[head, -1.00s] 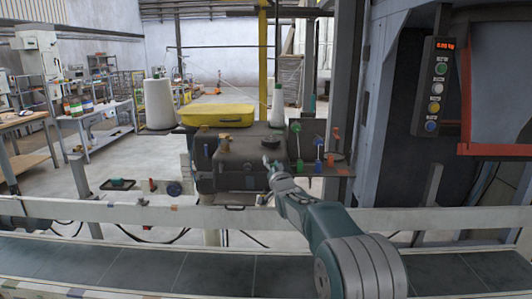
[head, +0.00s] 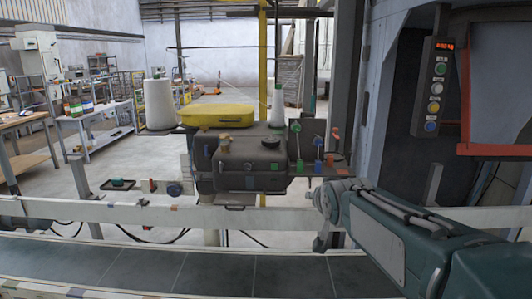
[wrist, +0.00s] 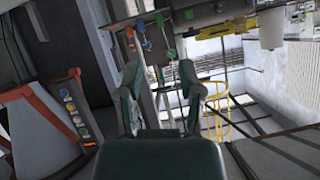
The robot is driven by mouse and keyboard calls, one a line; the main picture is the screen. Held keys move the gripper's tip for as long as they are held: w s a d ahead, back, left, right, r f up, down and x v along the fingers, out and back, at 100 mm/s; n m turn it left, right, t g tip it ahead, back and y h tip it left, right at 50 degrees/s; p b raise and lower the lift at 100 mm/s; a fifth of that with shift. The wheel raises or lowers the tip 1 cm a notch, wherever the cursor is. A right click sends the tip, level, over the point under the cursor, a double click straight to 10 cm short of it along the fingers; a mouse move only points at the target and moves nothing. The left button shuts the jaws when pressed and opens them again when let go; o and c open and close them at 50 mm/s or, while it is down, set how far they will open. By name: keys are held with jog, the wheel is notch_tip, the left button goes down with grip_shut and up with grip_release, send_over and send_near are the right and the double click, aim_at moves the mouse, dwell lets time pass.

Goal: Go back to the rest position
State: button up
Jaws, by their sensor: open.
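My gripper (wrist: 159,72) is open in the wrist view. Its two dark green fingers stand apart with nothing between them. In the head view my arm lies at the lower right, above the conveyor (head: 210,271), and its folded joints hide the gripper's fingers. The dark bag-sewing machine (head: 250,160) with its yellow cover (head: 217,115) stands behind the conveyor rail, clear of my arm.
White thread cones (head: 159,103) stand beside the machine. The button panel (head: 436,86) and a red-framed opening (head: 497,149) are at the right; the panel also shows in the tilted wrist view (wrist: 73,112). The left part of the conveyor is clear.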

jog(key=s+d+f+n+g, duration=0.1)
jog(key=s+f+g, duration=0.2)
jog(key=s, duration=1.2)
jog(key=s+d+f+n+g, duration=0.1)
jog(key=s+d+f+g, duration=0.1)
jog(key=s+f, duration=0.6)
jog(key=s+g, duration=0.1)
jog(key=s, duration=0.6)
jog(key=shift+d+f+g+h, duration=0.15)
jog(key=shift+f+g+h, duration=0.15)
jog(key=shift+f+g, duration=0.1)
jog(key=shift+w+r, duration=0.1)
